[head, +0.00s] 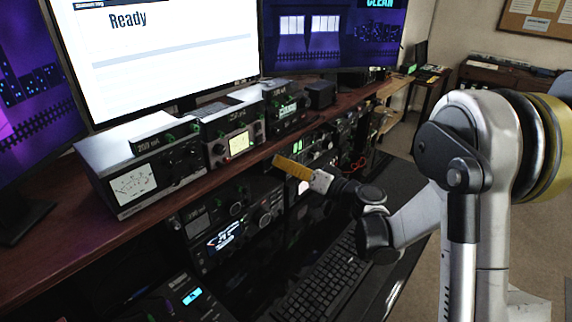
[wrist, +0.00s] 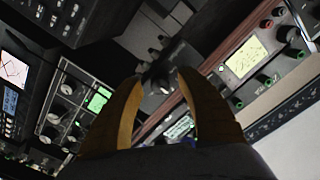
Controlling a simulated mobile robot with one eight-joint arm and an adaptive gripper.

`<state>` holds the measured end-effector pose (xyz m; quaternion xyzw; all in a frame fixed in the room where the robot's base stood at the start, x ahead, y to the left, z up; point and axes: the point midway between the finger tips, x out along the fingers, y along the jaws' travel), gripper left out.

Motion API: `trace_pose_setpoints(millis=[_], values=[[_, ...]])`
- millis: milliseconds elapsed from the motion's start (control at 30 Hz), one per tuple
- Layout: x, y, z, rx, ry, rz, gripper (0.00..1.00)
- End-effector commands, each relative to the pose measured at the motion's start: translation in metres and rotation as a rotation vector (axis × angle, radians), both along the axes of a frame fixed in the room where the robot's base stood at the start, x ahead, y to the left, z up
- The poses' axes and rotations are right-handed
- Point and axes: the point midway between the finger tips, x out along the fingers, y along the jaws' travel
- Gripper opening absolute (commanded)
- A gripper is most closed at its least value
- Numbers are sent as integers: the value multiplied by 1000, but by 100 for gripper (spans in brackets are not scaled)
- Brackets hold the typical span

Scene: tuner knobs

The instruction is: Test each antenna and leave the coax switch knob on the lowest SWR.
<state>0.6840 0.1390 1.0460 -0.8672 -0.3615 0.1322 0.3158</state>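My gripper (head: 277,160) has yellow fingers and is in front of the dark red shelf's edge. In the wrist view my gripper (wrist: 160,76) has its fingers apart, with nothing held between them. A dark round knob with a pale mark (wrist: 160,86) shows beyond and between the tips. I cannot tell whether it is the coax switch knob, and contact is not visible. A silver box with a white needle meter (head: 134,184) stands on the shelf at left; its reading is too small to make out. No antenna labels are legible.
A unit with a yellowish screen (head: 239,143) stands on the shelf; this screen also shows in the wrist view (wrist: 246,57). Radios (head: 223,235) sit below the shelf. A keyboard (head: 325,275) lies on the dark desk. A monitor (head: 165,50) reads "Ready".

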Motion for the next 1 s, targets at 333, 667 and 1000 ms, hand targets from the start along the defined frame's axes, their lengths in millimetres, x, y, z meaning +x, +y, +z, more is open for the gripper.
trace_pose_setpoints(millis=[333,667,1000], values=[[-18,-20,0,0,0,-4,45],[-68,-70,0,0,0,-4,45],[-85,-86,0,0,0,0,45]])
